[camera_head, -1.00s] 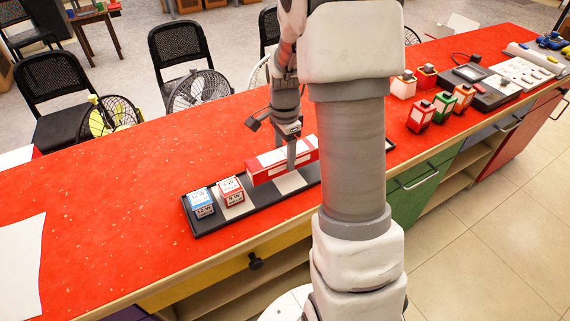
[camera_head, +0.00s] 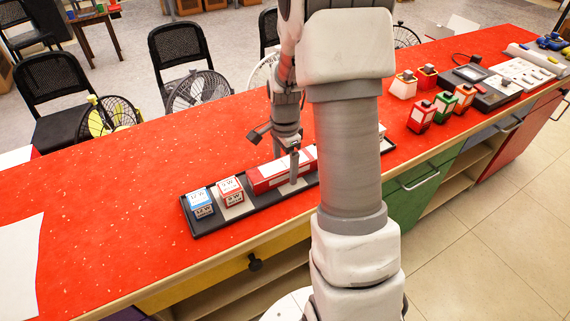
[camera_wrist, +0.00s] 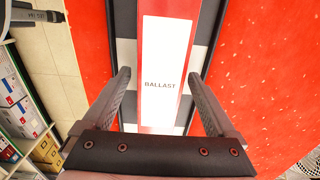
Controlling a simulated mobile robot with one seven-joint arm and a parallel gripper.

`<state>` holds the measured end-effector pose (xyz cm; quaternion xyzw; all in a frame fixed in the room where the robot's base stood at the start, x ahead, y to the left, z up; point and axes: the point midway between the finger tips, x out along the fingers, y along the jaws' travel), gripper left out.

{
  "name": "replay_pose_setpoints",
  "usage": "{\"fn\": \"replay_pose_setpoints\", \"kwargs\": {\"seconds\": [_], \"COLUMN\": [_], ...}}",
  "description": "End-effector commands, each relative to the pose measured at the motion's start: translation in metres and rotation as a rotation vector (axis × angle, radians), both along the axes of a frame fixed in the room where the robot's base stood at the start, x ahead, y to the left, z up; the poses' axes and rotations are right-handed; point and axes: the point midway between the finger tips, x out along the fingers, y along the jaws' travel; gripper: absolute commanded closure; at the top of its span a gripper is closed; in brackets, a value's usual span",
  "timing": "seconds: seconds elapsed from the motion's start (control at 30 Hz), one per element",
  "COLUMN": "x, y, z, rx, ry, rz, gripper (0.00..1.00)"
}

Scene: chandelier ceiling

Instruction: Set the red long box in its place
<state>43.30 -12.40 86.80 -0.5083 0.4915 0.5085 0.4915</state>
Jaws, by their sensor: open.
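The red long box (camera_head: 268,176) has a white label and lies in the black tray (camera_head: 214,226), to the right of two small boxes. Its label reads BALLAST in the wrist view (camera_wrist: 165,60). It appears to lie within the tray, between the dark rims, over a grey and white floor. My gripper (camera_head: 293,180) is over the box, pointing down. In the wrist view my gripper (camera_wrist: 160,82) is open, with one finger on each side of the box and gaps between. My arm hides the right part of the tray in the head view.
A blue-white box (camera_head: 201,197) and a red-white box (camera_head: 230,186) stand at the tray's left end. Several coloured containers (camera_head: 442,105) and grey devices (camera_head: 490,95) stand to the right. The red counter (camera_head: 110,205) is clear to the left. Chairs and fans stand behind it.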

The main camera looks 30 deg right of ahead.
Motion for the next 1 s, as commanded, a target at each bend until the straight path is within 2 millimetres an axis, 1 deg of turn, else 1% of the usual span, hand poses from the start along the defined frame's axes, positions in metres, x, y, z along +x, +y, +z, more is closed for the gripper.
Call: {"fn": "replay_pose_setpoints", "kwargs": {"seconds": [0.13,0.23,0.37,0.6,0.7,0.9,1.0], "x": [0.0,0.001,0.002,0.001,0.001,0.0,-0.004], "y": [0.0,0.0,0.0,0.0,0.0,0.0,0.005], "z": [0.002,0.011,0.035,0.088,0.104,0.123,0.134], "rx": [0.0,-0.001,-0.002,-0.002,-0.001,-0.001,-0.003], "ry": [-0.001,-0.003,-0.006,-0.005,-0.004,-0.004,-0.019], "rz": [0.0,0.0,0.001,0.001,0.002,0.005,0.046], "gripper": [0.08,0.08,0.08,0.08,0.08,0.08,0.08]}}
